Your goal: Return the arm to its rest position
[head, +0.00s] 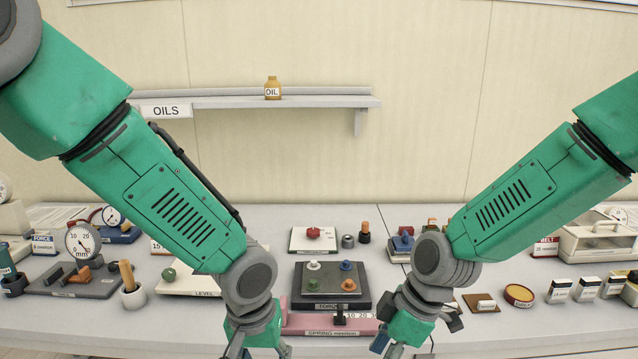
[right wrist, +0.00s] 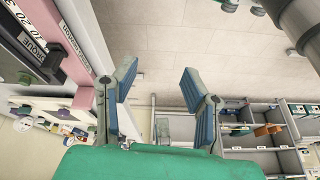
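My left arm comes down from the upper left in the head view, and its gripper (head: 258,348) hangs at the bottom edge in front of the bench. Its fingers spread apart, with the tips cut off by the frame. My right gripper (head: 402,347) hangs at the bottom edge right of centre. In the right wrist view the right gripper (right wrist: 158,74) has its two blue-padded fingers wide apart with nothing between them. The right fingers are beside the bench edge, over open floor.
The bench (head: 480,336) runs across the view. A pink spring strip (head: 300,322) and a dark torque block (head: 362,304) lie between my grippers. A dial gauge (head: 82,241) stands left. An oil bottle (head: 272,88) stands on the wall shelf (head: 330,101). Grey bins (right wrist: 262,118) stand beyond the floor.

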